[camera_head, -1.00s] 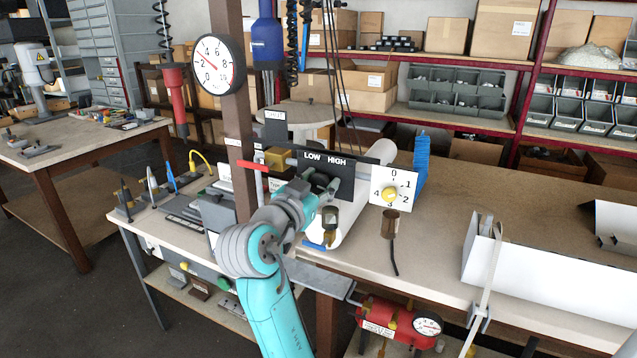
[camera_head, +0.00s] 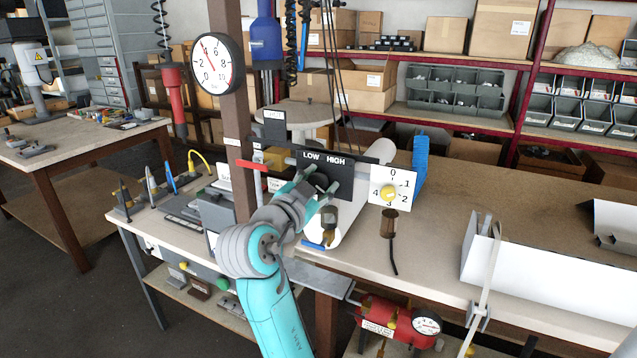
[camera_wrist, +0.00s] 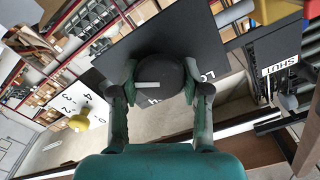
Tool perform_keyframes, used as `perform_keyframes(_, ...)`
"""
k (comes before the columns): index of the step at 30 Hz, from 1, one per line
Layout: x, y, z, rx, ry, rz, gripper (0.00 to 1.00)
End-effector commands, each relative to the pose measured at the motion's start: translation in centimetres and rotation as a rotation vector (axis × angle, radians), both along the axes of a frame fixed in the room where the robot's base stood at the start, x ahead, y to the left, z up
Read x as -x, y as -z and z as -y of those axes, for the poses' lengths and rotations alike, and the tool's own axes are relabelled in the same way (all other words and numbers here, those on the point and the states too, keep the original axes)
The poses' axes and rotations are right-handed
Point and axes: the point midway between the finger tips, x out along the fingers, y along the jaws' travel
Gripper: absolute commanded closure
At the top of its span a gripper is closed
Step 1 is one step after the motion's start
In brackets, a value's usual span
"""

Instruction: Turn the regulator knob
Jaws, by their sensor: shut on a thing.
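The regulator knob (camera_wrist: 157,80) is round and black with a white line on its face, in the wrist view. It sits on a black plate (camera_wrist: 120,47) that also shows in the head view, marked LOW and HIGH (camera_head: 346,178). My gripper (camera_wrist: 160,86) is shut on the knob, with one finger at each side. In the head view my gripper (camera_head: 317,182) is at the left part of the plate and largely hides the knob. The round pressure gauge (camera_head: 216,63) on the brown post has its red needle tip near 4.
A white plate (camera_head: 400,178) with a yellow knob (camera_head: 389,193) and numbers stands right of the black plate. A brown post (camera_head: 240,150) rises left of the arm.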

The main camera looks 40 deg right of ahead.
Motion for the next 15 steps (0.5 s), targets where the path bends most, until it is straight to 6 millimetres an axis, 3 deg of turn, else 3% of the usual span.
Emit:
perform_keyframes(2, -0.01, 0.04, 0.00, 0.000, -0.001, -0.001, 0.88)
perform_keyframes(3, -0.01, 0.04, 0.00, 0.000, -0.001, -0.001, 0.49)
perform_keyframes(6, -0.01, 0.04, 0.00, 0.000, -0.001, -0.001, 0.29)
perform_keyframes(15, 0.01, 0.02, -0.09, 0.000, 0.000, -0.001, 0.29)
